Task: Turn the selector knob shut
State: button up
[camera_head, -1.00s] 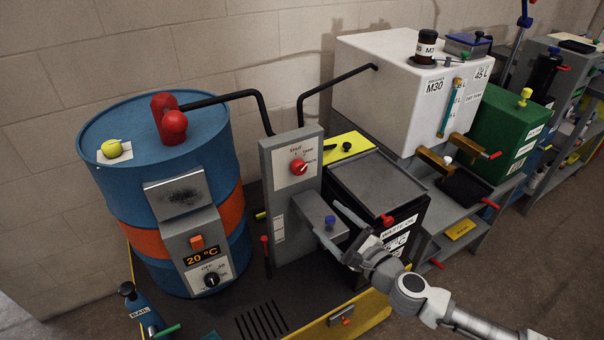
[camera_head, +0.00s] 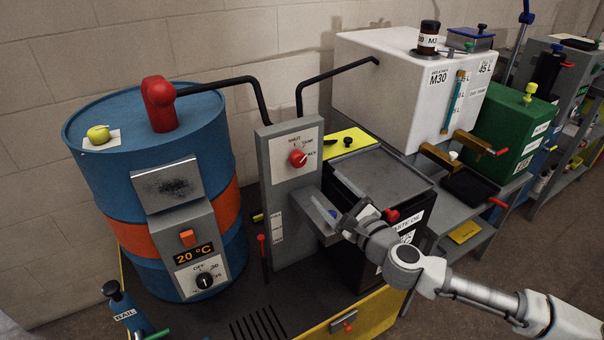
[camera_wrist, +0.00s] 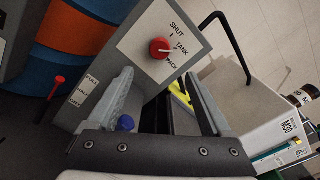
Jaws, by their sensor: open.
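The selector knob (camera_head: 298,158) is a small red round knob on the front of an upright grey panel (camera_head: 276,200), below the word SHUT. In the wrist view the knob (camera_wrist: 159,48) has a white mark turned away from SHUT, towards the TANK and PACK side; I cannot tell which of the two. My gripper (camera_head: 335,210) is open and empty, below and to the right of the knob, in front of the panel's lower box. In the wrist view my gripper (camera_wrist: 160,85) has its fingers apart, with the knob beyond and between their tips, not touched.
A blue button (camera_wrist: 126,123) on the panel's lower box lies near the left finger. A dark waste-oil bin (camera_head: 375,175) stands right of the panel. A blue drum (camera_head: 150,150) stands left. Black hoses (camera_head: 262,95) arch above the panel.

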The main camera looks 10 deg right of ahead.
aim_at(300, 162)
jog(key=b+x, duration=0.2)
jog(key=x, duration=1)
jog(key=shift+w+a, duration=0.2)
jog(key=shift+w, duration=0.05)
grip_shut()
